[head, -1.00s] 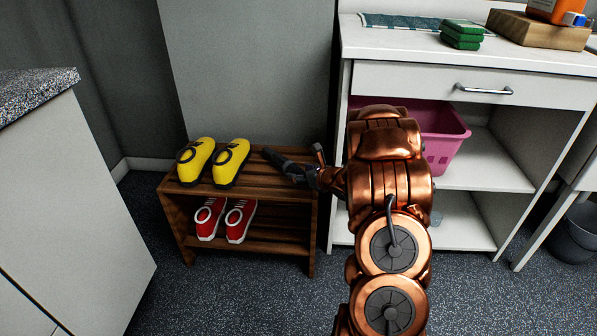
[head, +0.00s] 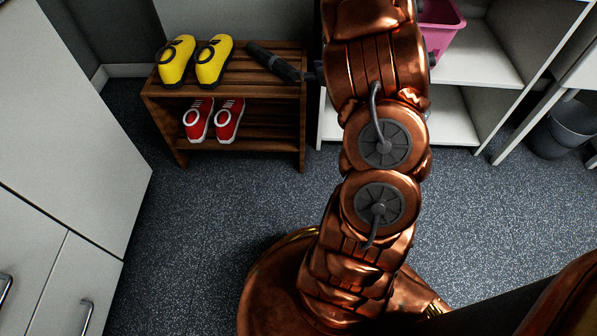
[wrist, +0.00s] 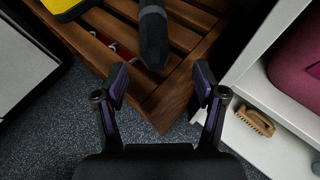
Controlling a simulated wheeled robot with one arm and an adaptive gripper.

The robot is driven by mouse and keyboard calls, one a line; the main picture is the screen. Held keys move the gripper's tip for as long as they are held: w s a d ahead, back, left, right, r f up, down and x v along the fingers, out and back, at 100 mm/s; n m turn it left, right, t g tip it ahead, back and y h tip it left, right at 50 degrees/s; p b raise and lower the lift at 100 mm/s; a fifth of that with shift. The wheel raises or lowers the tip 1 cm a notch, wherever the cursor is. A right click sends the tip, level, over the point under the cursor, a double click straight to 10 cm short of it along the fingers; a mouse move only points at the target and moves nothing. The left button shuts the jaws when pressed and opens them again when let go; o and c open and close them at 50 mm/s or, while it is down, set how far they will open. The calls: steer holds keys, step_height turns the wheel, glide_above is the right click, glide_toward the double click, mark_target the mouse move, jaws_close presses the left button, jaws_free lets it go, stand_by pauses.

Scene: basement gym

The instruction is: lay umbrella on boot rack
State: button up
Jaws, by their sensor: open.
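The dark folded umbrella (head: 272,61) lies on the top shelf of the brown slatted wooden boot rack (head: 237,93), to the right of the yellow shoes. In the wrist view the umbrella (wrist: 153,38) rests on the slats of the boot rack (wrist: 165,100), with its near end close to the rack's edge. My gripper (wrist: 160,84) is open and empty, its two fingers apart on either side just short of the umbrella's near end. In the head view my arm hides most of the gripper.
Yellow shoes (head: 213,61) stand on the rack's top shelf, and red shoes (head: 229,120) on the lower one. A white shelf unit (head: 470,60) with a pink basket (head: 443,25) stands to the right. A brush (wrist: 255,122) lies on its lower shelf. The speckled floor in front is clear.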

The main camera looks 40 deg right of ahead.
steer(key=s+a+r+m+g+h, duration=0.2)
steer(key=s+r+m+g+h, duration=0.15)
steer(key=m, duration=0.65)
steer(key=s+a+r+m+g+h, duration=0.3)
steer(key=s+m+g, duration=0.15)
steer(key=m, duration=0.65)
steer(key=s+a+r+m+g+y, duration=0.2)
steer(key=s+a+m+g+y, duration=0.4)
steer(key=s+a+m, duration=0.8)
steer(key=s+a+g, duration=0.3)
steer(key=s+a, duration=1.1)
steer(key=shift+a+m, duration=0.2)
steer(key=shift+m, duration=0.2)
steer(key=shift+r, duration=0.15)
step_height(320, 180, up, 39)
steer(key=w+t+p, duration=0.1)
steer(key=t+p, duration=0.1)
steer(key=p, duration=3.5)
steer(key=shift+w+d, duration=0.15)
